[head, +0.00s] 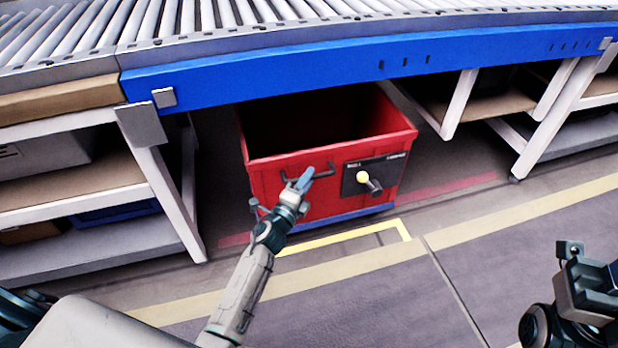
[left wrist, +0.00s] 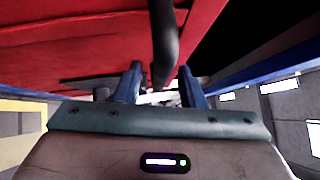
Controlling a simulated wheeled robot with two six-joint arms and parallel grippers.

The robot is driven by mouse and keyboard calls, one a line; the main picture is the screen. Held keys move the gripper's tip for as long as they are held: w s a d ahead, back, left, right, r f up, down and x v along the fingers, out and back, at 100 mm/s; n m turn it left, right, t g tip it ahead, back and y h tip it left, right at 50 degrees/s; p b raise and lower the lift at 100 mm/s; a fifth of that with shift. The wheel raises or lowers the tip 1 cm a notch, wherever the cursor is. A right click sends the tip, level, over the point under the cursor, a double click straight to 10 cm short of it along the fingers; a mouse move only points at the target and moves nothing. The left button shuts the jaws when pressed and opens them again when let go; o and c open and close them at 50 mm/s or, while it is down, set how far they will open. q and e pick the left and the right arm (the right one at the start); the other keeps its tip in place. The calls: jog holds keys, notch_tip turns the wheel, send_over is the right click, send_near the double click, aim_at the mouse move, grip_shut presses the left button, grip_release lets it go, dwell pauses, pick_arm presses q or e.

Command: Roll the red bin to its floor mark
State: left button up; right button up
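The red bin (head: 275,180) stands under the blue-edged conveyor, open at the top. Its front carries a dark bar handle (head: 322,175) and a black panel (head: 396,172) with a yellow-tipped knob. A yellow floor outline (head: 345,236) with a corner at its right end lies just in front of the bin. My left gripper (head: 307,176) is at the bin's front by the handle. In the left wrist view its blue fingers stand apart, with the dark handle bar (left wrist: 165,45) running between them; contact is not clear.
The blue conveyor beam (head: 300,68) passes above the bin. White shelf legs (head: 160,185) stand left of it, and more legs (head: 459,104) stand to the right. A red floor line (head: 455,189) runs beside the bin. The floor in front (head: 400,290) is clear.

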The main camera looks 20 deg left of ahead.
pick_arm(q)
jog(key=shift+w+d+r, duration=0.1)
jog(key=shift+w, duration=0.45)
grip_shut()
